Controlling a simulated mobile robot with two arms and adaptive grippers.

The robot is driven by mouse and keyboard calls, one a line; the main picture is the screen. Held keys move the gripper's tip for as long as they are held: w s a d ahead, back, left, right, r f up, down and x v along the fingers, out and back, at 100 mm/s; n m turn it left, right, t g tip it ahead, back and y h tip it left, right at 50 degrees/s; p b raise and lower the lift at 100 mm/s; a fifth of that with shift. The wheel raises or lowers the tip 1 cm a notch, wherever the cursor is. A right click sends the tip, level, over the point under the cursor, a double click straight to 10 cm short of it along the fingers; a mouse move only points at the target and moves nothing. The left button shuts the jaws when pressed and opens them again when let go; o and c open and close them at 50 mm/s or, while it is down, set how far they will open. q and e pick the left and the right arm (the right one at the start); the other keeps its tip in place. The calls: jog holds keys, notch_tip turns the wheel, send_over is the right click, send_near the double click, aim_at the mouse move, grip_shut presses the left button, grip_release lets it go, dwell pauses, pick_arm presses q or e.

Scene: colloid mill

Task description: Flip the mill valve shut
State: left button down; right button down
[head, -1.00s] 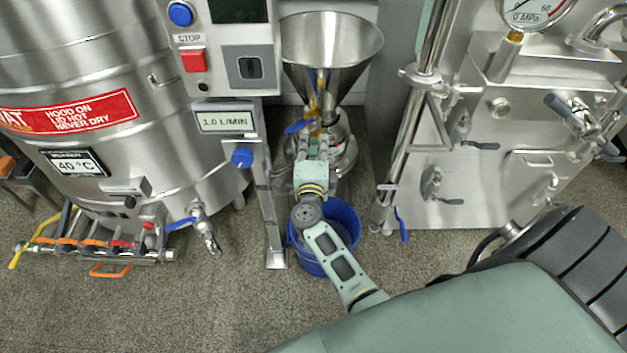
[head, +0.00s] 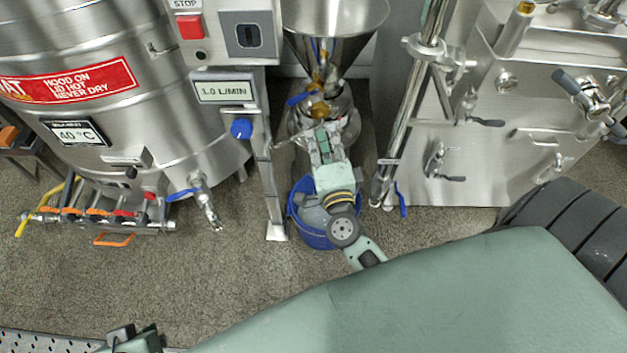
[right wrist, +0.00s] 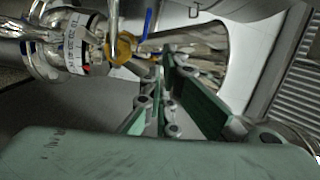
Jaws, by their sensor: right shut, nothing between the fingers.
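The mill (head: 340,115) is a steel machine under a funnel hopper (head: 335,35). Its valve has a brass body (head: 319,108) and a blue lever (head: 298,99) pointing left from it. In the right wrist view the brass body (right wrist: 121,48) and the blue lever (right wrist: 148,22) show beyond the fingers. My right gripper (head: 318,132) is shut and empty, just below the valve in the head view; it also shows in the right wrist view (right wrist: 160,88). Contact with the lever cannot be made out. A part that looks like my left gripper (head: 135,341) is cut off at the bottom edge.
A blue bucket (head: 299,216) stands on the floor under my right arm. A steel post (head: 268,190) with a control box is left of the mill. A steel pipe stand (head: 411,110) and machine panel (head: 480,150) are at right. A large tank (head: 90,95) is left.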

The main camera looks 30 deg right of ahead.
jog(key=s+a+r+n+g+y+p, duration=0.1)
jog(key=a+r+n+y+p, duration=0.1)
jog(key=a+n+y, duration=0.5)
jog(key=s+a+r+n+g+y+p, duration=0.1)
jog(key=a+r+n+y+p, duration=0.15)
jog(key=a+n, duration=0.7)
jog(key=s+d+f+n+g+h+p, duration=0.1)
jog(key=s+d+f+n+g+p, duration=0.1)
jog(key=s+f+p, duration=0.4)
jog(key=s+d+f+n+g+p, duration=0.2)
jog(key=s+f+n+g+p, duration=0.2)
jog(key=p, duration=1)
jog(key=s+f+g, duration=0.2)
jog(key=s+f, duration=0.1)
jog(key=s, duration=0.1)
jog(key=shift+s+d+f+h, duration=0.2)
jog(key=shift+d+h, duration=0.15)
